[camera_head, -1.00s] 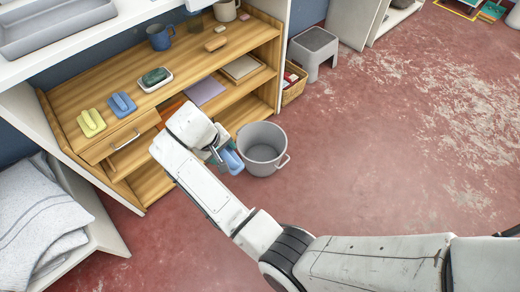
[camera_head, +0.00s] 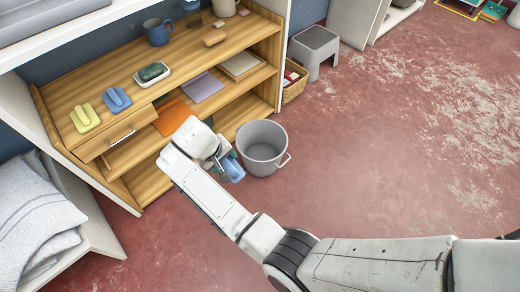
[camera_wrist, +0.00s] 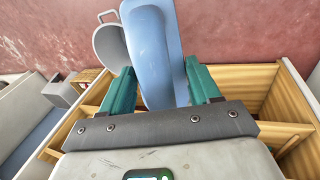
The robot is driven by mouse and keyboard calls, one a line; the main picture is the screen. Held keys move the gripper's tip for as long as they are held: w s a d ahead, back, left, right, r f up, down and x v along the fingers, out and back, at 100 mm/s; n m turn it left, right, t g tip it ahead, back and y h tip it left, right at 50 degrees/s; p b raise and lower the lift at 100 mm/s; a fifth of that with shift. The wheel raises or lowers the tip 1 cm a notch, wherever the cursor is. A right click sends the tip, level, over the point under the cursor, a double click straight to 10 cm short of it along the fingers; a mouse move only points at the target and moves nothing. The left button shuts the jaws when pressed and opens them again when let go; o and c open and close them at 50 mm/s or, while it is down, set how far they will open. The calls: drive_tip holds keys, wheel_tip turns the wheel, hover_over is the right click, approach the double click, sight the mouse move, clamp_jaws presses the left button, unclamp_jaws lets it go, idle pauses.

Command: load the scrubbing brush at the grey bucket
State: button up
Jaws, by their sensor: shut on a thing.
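My gripper (camera_head: 226,167) is shut on a blue object, seemingly the scrubbing brush (camera_head: 235,171), just left of the grey bucket (camera_head: 281,158). In the wrist view the long, smooth blue brush (camera_wrist: 152,50) sits between the green fingers of my gripper (camera_wrist: 160,82). Its bristles cannot be made out. The bucket (camera_wrist: 108,46) shows behind it to the left in that view. It stands upright on the floor with its handle out to the right. The brush is outside the bucket; whether they touch is unclear.
The wooden shelf unit (camera_head: 190,62) stands behind, holding a yellow brush-like block (camera_head: 84,119), a blue one (camera_head: 117,99), a green sponge on a white dish (camera_head: 152,73) and a blue mug (camera_head: 157,32). A grey stool (camera_head: 316,45) stands beyond. The floor at right is clear.

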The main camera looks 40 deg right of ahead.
drive_tip(key=shift+f+b, duration=5.75)
drive_tip(key=shift+f, duration=3.4)
wheel_tip(320, 180, up, 4)
drive_tip(key=p, duration=0.4)
